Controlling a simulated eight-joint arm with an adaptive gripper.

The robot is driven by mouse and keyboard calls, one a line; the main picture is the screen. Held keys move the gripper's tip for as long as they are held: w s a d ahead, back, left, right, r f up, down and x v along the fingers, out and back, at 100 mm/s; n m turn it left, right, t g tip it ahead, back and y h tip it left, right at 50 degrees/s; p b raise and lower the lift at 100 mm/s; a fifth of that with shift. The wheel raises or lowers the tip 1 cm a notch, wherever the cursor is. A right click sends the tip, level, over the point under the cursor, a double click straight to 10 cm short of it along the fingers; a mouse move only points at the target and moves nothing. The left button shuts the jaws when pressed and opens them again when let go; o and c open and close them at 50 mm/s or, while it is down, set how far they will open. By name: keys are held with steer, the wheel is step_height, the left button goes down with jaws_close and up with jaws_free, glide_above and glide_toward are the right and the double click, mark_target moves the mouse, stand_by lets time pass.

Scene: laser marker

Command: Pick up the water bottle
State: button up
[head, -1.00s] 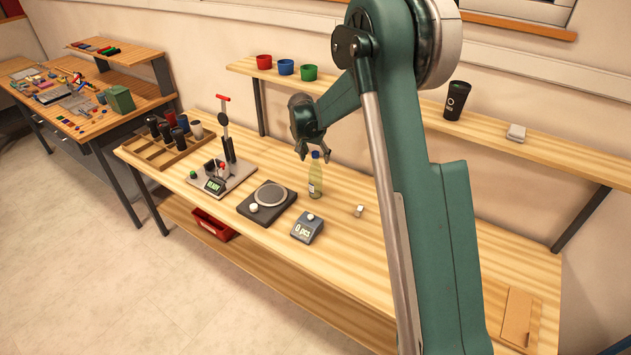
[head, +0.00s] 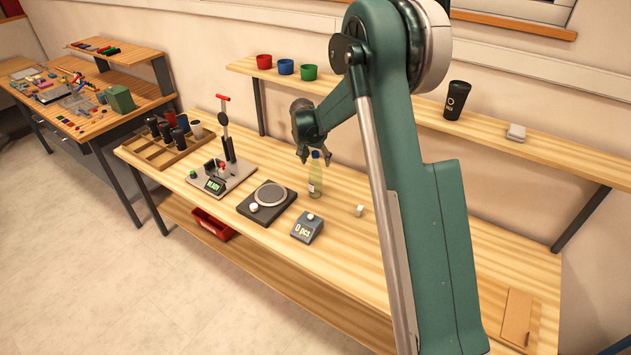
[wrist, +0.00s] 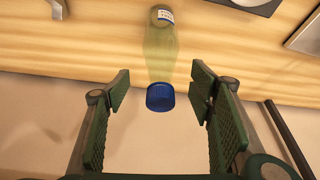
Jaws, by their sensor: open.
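The water bottle (head: 315,177) stands upright on the workbench, a clear yellowish-green bottle with a blue cap and a white label. My gripper (head: 315,158) is above it in the head view, its fingers pointing down near the cap. In the wrist view the bottle (wrist: 161,52) shows with its blue cap (wrist: 160,97) toward me, between the two open green-padded fingers (wrist: 160,95). The cap appears apart from both pads, with a gap on each side. The gripper is empty.
A round-plated scale (head: 268,196), a counter reading "0 pcs" (head: 307,228) and a small white cube (head: 360,210) stand near the bottle. A press (head: 225,165) is to the left. A shelf (head: 400,105) with cups runs behind. The bench's right half is mostly clear.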

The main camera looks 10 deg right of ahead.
steer(key=shift+x, duration=2.6)
steer(key=shift+s+a, duration=0.15)
steer(key=shift+c, duration=0.2)
steer(key=c, duration=1.6)
steer(key=shift+r, duration=4.95)
